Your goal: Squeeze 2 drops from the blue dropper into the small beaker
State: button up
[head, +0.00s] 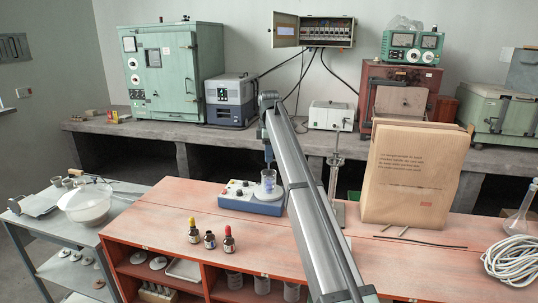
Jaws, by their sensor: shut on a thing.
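The small beaker (268,179) is clear glass with a bluish tint inside. It stands on the blue-and-white benchtop device (250,197) on the orange bench. My gripper (268,160) points down just above the beaker's mouth. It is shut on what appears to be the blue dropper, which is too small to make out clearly. I cannot tell whether the dropper's tip is inside the beaker or whether a drop hangs from it. A short dark bottle (210,240) with no tall bulb on top stands at the bench's front.
A yellow-topped dropper bottle (193,233) and a red-topped one (229,241) flank the short bottle. A metal stand (336,175) and a large paper bag (412,175) stand right of the beaker. Coiled cable (514,262) lies far right. The bench's left part is clear.

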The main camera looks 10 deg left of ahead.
jog(key=shift+r, duration=1.55)
